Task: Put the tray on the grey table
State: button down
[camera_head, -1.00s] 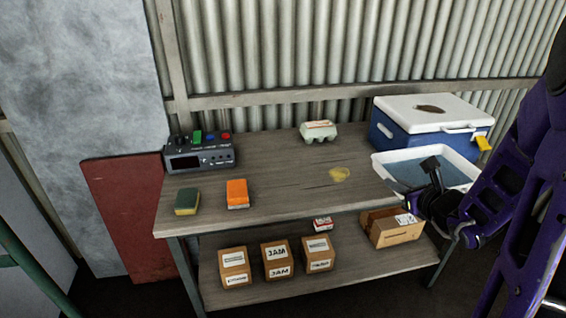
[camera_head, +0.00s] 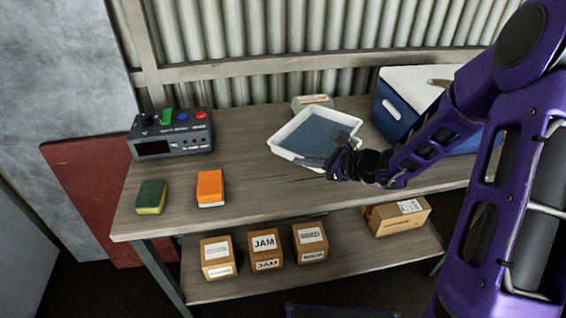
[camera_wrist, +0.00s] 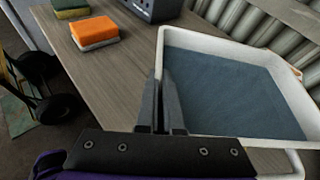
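The white tray (camera_head: 281,151) with a blue-grey inside is over the middle of the grey-brown wooden table (camera_head: 246,186). Whether its underside touches the tabletop cannot be told. My gripper (camera_head: 330,158) is at the tray's near right edge, its fingers close together on the rim. In the wrist view, the fingers of my gripper (camera_wrist: 161,105) are pinched at the wall of the tray (camera_wrist: 225,45), which spreads to their right.
An orange sponge (camera_head: 210,186), a green-yellow sponge (camera_head: 151,197) and a control box (camera_head: 170,140) stand on the left. An egg carton (camera_head: 311,101) is partly hidden behind the tray. A blue cooler (camera_head: 392,108) stands right, behind my arm. The front left-middle tabletop is clear.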

aim_at(303, 189)
notch_tip(303, 189, down, 8)
jog(key=shift+r+b, duration=0.15)
jog(key=shift+b, duration=0.55)
jog(key=c, duration=1.1)
grip_release()
jog(key=shift+s+r, duration=0.1)
jog(key=p+v, duration=0.1)
jog(key=v, duration=1.1)
jog(key=shift+p, duration=0.4)
